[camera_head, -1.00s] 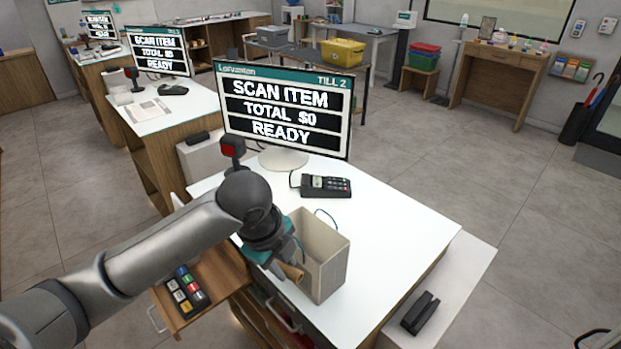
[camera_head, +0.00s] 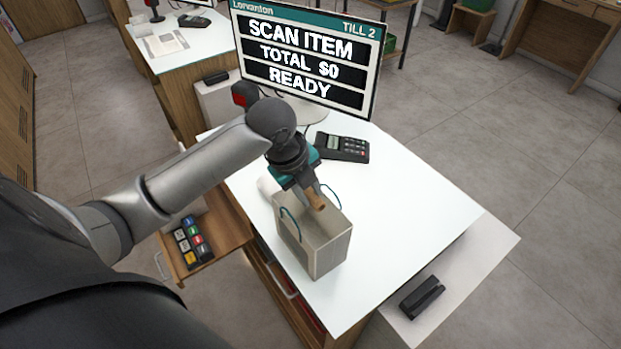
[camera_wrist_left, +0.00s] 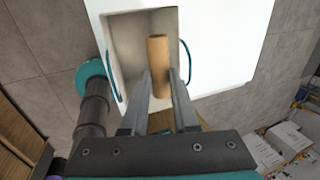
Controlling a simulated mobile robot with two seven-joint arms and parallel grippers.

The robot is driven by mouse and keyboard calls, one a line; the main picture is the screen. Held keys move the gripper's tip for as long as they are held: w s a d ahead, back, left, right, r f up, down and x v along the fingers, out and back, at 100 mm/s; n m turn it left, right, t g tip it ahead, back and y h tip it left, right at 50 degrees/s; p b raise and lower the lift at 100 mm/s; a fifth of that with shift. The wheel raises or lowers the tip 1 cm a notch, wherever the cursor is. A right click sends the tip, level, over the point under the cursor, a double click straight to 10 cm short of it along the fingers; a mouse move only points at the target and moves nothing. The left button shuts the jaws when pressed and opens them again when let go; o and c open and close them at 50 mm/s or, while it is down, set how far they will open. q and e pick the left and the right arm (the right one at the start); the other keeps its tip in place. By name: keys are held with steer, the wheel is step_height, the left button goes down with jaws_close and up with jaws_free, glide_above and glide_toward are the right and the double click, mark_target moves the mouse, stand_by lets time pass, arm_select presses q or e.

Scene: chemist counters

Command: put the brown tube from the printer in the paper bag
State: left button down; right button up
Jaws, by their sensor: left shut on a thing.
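The brown tube (camera_head: 319,205) is held by my left gripper (camera_head: 312,194), which is shut on it over the paper bag's opening. In the left wrist view the tube (camera_wrist_left: 157,62) sticks out between the two fingertips (camera_wrist_left: 160,80), against the bag's inside. The beige paper bag (camera_head: 327,257) stands upright and open on the white counter, with teal handles; it also shows in the left wrist view (camera_wrist_left: 125,50). I cannot tell how far the tube's end reaches below the bag's rim. My right gripper is not in view.
The till screen (camera_head: 305,60) and a card terminal (camera_head: 342,147) stand behind the bag. A red-faced device (camera_head: 243,94) stands left of the screen. A pulled-out drawer with coloured keys (camera_head: 192,243) is at the left. The counter (camera_head: 410,220) right of the bag is clear.

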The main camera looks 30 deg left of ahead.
arm_select(q)
steer(key=shift+f, duration=1)
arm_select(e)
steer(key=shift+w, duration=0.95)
arm_select(q)
steer(key=c, duration=0.6)
jaws_free()
steer(key=shift+w, duration=0.1)
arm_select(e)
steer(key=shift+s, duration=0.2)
arm_select(q)
steer(key=shift+r, duration=0.1)
steer(key=shift+a+r, duration=0.1)
steer(key=shift+r, duration=0.25)
steer(key=v, duration=1.4)
steer(key=shift+s+r, duration=0.15)
steer(key=shift+s, duration=0.1)
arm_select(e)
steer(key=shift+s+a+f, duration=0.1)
